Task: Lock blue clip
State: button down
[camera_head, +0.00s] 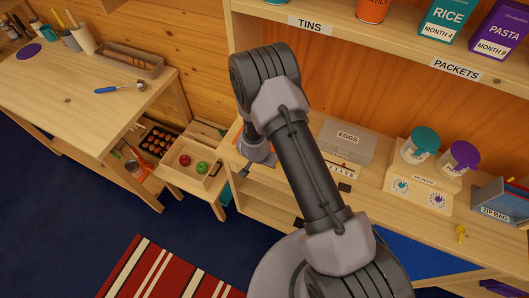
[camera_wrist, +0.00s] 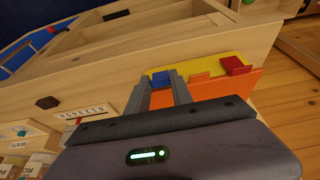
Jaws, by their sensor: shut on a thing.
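The blue clip (camera_wrist: 161,77) shows in the wrist view at the end of a yellow and orange box (camera_wrist: 208,82). My gripper (camera_wrist: 159,86) is shut with its two grey fingers on either side of the blue clip, which partly hide it. Whether the clip is fully down I cannot tell. A red clip (camera_wrist: 236,65) sits on the same box, to the right of my fingers.
Two lidded jars (camera_head: 419,145) stand farther right. A wooden tray (camera_head: 193,166) with red and green fruit is at left. Open floor lies in front.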

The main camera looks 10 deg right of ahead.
jog(key=shift+w+d+r+p, duration=0.1)
jog(key=shift+w+r+p, duration=0.05)
jog(key=shift+p, duration=0.95)
jog(key=shift+g+y, duration=0.3)
jog(key=c, duration=1.1)
grip_release()
jog(key=p+v, duration=0.5)
jog(key=v, duration=1.2)
jog(key=shift+p, duration=0.3)
